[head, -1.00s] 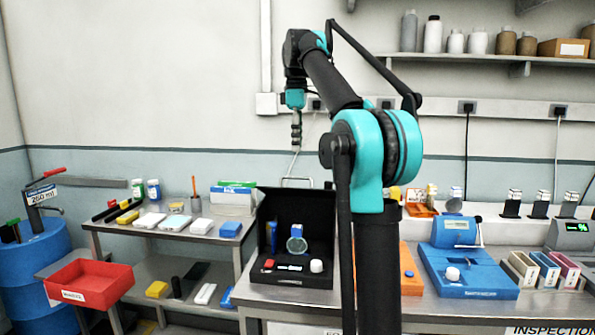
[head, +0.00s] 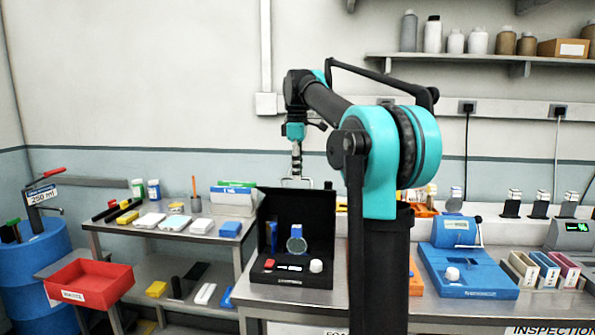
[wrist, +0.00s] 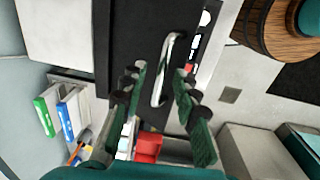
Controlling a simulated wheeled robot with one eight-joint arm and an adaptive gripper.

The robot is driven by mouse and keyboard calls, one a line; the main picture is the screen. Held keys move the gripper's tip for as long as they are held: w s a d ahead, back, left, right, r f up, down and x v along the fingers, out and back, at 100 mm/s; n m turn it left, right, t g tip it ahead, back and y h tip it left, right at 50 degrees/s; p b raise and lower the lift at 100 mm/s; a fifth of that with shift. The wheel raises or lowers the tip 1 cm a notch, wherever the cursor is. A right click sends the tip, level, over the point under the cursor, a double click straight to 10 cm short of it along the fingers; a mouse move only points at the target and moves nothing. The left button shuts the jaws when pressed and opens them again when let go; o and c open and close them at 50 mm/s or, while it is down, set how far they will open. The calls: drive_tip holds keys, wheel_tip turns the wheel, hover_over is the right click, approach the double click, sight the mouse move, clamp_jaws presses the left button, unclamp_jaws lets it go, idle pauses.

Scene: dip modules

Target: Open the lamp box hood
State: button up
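The black lamp box (head: 265,215) stands on the bench in the head view, its front open to sight. Inside are a blue item (head: 273,236) and a round lens-like disc (head: 297,244). The hood's silver bar handle (head: 284,181) stands at the top edge of the box. In the wrist view the dark hood (wrist: 118,35) lies below me with its handle (wrist: 165,70) between my fingers. My gripper (wrist: 160,92) is open, with a finger on either side of the handle and gaps to it. In the head view my gripper (head: 296,169) is just above the handle.
A red button and white knob (head: 316,265) sit on the box's front panel. A blue device (head: 468,272) stands to the right. A side table (head: 95,226) with small packs is at the left, a red bin (head: 90,284) before it.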

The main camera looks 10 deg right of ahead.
clamp_jaws()
